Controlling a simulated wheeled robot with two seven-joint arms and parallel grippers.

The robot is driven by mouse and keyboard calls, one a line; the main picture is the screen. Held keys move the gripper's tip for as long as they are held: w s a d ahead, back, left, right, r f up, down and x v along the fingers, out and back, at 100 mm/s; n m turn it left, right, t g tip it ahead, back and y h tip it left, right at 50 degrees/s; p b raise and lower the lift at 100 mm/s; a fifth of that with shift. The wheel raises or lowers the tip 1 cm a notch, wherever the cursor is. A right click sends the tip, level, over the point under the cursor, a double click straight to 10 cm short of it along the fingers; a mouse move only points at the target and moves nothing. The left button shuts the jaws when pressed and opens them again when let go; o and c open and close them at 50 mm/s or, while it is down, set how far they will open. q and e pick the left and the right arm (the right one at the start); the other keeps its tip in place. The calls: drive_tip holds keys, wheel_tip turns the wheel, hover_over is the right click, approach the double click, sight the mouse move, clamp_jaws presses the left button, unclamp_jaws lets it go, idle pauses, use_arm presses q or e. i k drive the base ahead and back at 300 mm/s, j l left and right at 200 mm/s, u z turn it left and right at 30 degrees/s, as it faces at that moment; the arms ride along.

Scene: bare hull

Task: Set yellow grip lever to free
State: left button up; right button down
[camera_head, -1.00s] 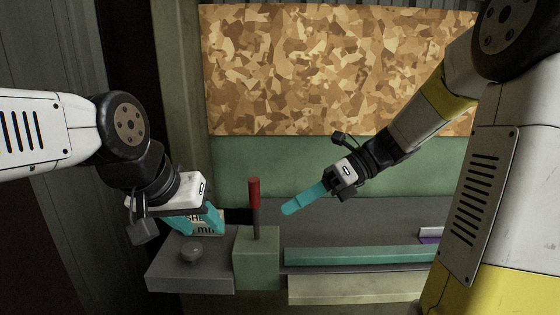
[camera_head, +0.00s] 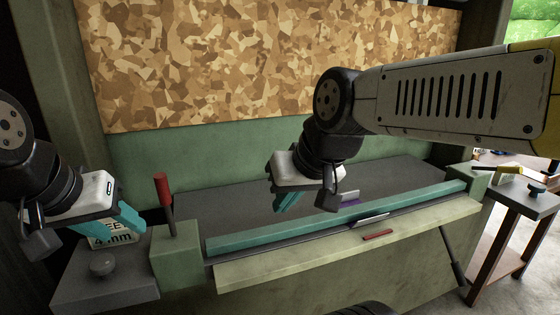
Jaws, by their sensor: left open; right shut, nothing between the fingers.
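A small yellow piece (camera_head: 508,169) with a dark bar shows at the far right, by the side table; it is too small to tell whether it is the yellow grip lever or how it is set. My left gripper (camera_head: 118,222) is open at the left, its teal fingers in front of a lettered card (camera_head: 112,238). My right gripper (camera_head: 287,203) is shut and empty, above the dark bed of the machine, well left of the yellow piece. A red-handled lever (camera_head: 163,192) stands upright on a green block between the grippers.
A teal bar (camera_head: 330,220) and a pale ledge (camera_head: 330,252) run along the machine's front. A purple-and-white piece (camera_head: 368,220) and a red strip (camera_head: 378,235) lie there. A wooden side table (camera_head: 515,205) stands right. A dark rod (camera_head: 453,255) slants below the ledge.

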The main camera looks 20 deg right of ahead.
sight(502, 169)
drive_tip(key=z, duration=2.2)
drive_tip(key=u, duration=0.5)
drive_tip(key=i+l+u, duration=0.15)
drive_tip(key=u, duration=0.25)
drive_tip(key=i+l+u, duration=0.1)
drive_tip(key=l+u, duration=0.25)
drive_tip(key=i+l+u, duration=0.1)
drive_tip(key=l+u, duration=0.15)
drive_tip(key=u, duration=0.15)
drive_tip(key=i+l+u, duration=0.1)
drive_tip(key=l+u, duration=0.25)
drive_tip(key=l, duration=1)
drive_tip(key=l+u, duration=0.3)
drive_tip(key=l, duration=1.05)
drive_tip(key=k+l, duration=0.1)
drive_tip(key=l, duration=1.25)
